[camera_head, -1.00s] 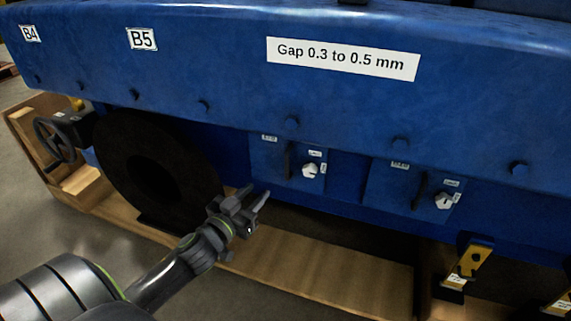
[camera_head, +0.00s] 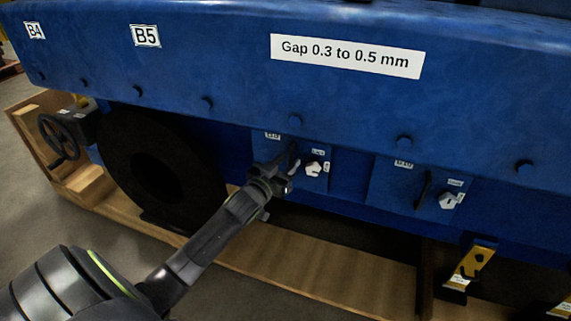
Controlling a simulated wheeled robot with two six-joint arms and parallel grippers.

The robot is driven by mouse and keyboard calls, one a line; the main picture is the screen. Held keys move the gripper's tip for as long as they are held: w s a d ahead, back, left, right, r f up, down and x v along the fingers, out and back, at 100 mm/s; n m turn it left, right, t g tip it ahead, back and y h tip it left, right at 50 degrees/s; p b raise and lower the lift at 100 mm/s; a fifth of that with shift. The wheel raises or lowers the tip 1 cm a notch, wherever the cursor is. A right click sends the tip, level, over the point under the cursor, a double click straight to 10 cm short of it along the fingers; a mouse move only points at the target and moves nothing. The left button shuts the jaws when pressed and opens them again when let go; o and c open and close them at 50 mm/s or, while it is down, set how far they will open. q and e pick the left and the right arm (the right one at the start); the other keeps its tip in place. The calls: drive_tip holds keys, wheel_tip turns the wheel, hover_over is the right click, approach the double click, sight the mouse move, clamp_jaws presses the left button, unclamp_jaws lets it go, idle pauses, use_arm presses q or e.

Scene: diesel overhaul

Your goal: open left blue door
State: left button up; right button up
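The left blue door (camera_head: 321,157) is a small flat panel low on the blue engine side, and it looks shut. It has a dark vertical bar handle, a white knob (camera_head: 314,169) and small white labels. My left gripper (camera_head: 289,168) is at the door's left part, right at the handle, and covers most of it. Whether its fingers are around the handle or only beside it, and how far apart they are, I cannot tell. A second blue door (camera_head: 397,185) with a dark handle and a white knob (camera_head: 447,201) is to the right. My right gripper is out of view.
The large blue housing (camera_head: 210,60) overhangs the doors, with bolt heads along its lower edge. A dark round wheel (camera_head: 160,170) and a black handwheel (camera_head: 59,137) are at left. Wooden planks (camera_head: 300,268) lie below. Yellow brackets (camera_head: 471,267) hang at lower right.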

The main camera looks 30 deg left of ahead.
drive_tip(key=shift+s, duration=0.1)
use_arm(q)
clamp_jaws()
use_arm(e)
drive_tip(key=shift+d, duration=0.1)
use_arm(q)
drive_tip(key=shift+s+a, duration=0.1)
drive_tip(key=shift+s, duration=0.1)
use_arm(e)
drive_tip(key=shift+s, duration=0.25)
